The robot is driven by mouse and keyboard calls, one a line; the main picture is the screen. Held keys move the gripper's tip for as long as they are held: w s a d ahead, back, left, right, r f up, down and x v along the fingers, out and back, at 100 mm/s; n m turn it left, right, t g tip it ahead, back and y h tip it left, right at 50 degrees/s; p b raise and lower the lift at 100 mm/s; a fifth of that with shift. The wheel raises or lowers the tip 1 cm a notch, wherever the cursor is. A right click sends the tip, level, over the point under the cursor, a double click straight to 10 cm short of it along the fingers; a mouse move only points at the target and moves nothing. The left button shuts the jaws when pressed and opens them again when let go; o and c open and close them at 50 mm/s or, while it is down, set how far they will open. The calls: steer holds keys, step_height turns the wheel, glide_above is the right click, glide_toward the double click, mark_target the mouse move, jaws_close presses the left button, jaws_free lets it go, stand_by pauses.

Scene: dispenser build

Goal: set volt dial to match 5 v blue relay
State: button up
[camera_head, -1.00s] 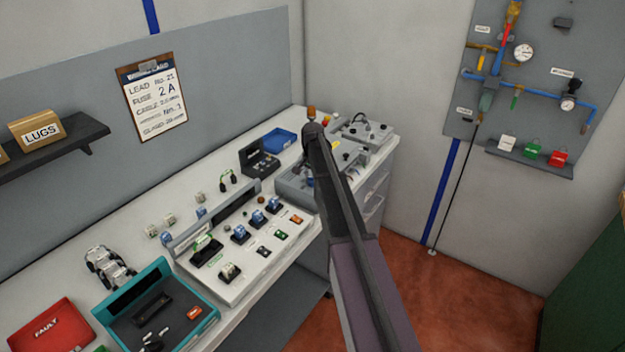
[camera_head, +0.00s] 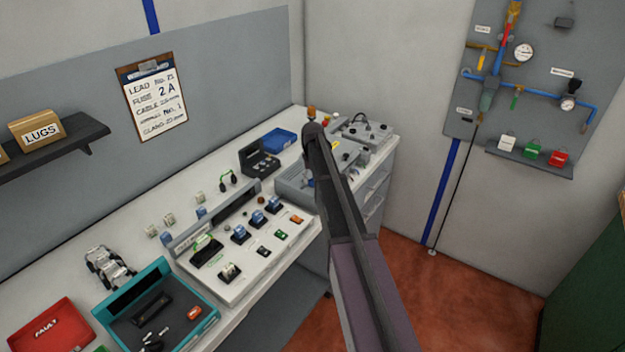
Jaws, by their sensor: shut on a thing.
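My arm reaches from the bottom edge up over the bench to a grey instrument box (camera_head: 294,184). My gripper is hidden behind the arm, so its jaws and anything in them do not show. The arm also covers part of the grey box, and I cannot make out a volt dial or its setting. Several small blue relays stand on the white sloped panel, among them one at the front (camera_head: 240,233), one in the middle (camera_head: 257,218) and one at the back (camera_head: 273,204). Their voltage marks are too small to read.
A teal case (camera_head: 207,322) and a red FAULT box (camera_head: 48,325) stand at the front left. A black device (camera_head: 259,160) and a blue tray (camera_head: 279,139) stand behind the panel. A second grey unit (camera_head: 363,132) is at the far bench end. Red floor lies open to the right.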

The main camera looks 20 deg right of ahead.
steer(key=shift+s, duration=0.1)
stand_by(0.3)
steer(key=o, duration=1.1)
steer(key=shift+o, duration=0.2)
steer(key=shift+m, duration=0.4)
steer(key=m, duration=0.4)
steer(key=shift+m, duration=0.4)
steer(key=m, duration=0.6)
step_height(320, 180, up, 14)
steer(key=p, duration=1.4)
steer(key=s+a+f+n+b, duration=0.3)
steer(key=s+a+n, duration=0.1)
steer(key=s, duration=0.5)
steer(key=s+a+f+n+b, duration=0.4)
steer(key=s+a, duration=0.1)
steer(key=s, duration=0.5)
steer(key=s+a+f+n+b, duration=0.3)
steer(key=s+a+f+n, duration=0.1)
steer(key=s, duration=0.6)
steer(key=shift+a+b, duration=0.35)
steer(key=shift+a, duration=0.1)
